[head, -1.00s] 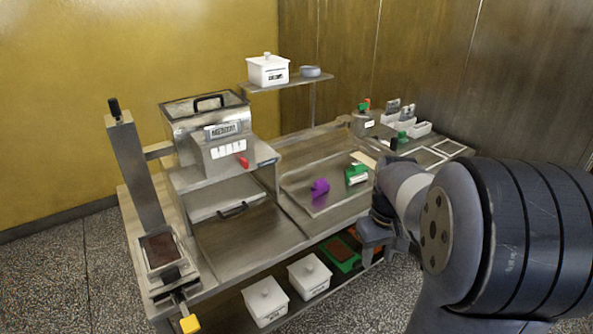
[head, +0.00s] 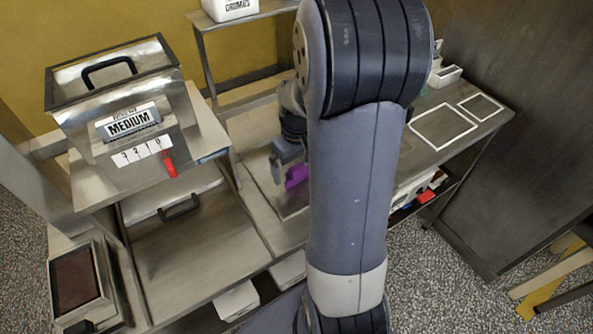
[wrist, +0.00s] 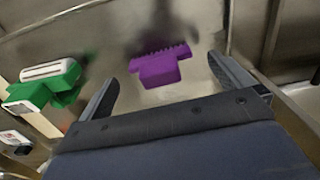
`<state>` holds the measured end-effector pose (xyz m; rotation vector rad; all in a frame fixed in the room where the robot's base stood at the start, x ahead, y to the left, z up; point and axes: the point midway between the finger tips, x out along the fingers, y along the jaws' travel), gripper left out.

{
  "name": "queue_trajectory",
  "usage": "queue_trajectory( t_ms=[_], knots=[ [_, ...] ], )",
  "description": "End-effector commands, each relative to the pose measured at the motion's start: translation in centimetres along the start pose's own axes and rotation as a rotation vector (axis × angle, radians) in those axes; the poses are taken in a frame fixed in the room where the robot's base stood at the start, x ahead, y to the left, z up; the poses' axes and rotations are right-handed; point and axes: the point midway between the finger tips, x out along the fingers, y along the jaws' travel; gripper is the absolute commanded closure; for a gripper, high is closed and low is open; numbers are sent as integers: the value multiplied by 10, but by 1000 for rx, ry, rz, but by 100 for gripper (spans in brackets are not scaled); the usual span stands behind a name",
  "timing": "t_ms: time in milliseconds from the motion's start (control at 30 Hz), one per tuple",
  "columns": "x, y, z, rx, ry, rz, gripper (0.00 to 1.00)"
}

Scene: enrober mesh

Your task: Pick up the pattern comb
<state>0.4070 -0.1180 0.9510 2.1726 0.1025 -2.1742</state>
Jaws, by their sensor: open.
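The pattern comb is not named by any label; a purple toothed piece (wrist: 160,68) that fits it lies on the metal tray surface, its teeth toward the top of the wrist view. In the head view this purple piece (head: 297,177) shows beside my gripper (head: 284,166), partly hidden by my arm. In the wrist view my gripper (wrist: 163,78) is open and empty, with one finger to each side of the purple piece. The fingers appear apart from it.
A green piece with a white top (wrist: 48,80) lies left of my gripper in the wrist view. A metal machine labelled MEDIUM (head: 125,110) stands at the left in the head view. White outlined squares (head: 443,126) mark the right bench. My arm hides the middle.

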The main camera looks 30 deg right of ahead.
Motion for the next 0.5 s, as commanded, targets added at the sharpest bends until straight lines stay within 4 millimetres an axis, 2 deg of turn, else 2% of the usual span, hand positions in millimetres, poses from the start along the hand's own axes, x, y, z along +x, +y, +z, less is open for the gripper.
queue_trajectory(
  t_ms=[100,200,467,500],
  knots=[
    [17,-1,0,0,-3,-1,0],
    [25,0,0,0,-1,1,0],
    [27,0,0,0,2,2,0],
    [27,0,0,0,2,2,2]
  ],
)
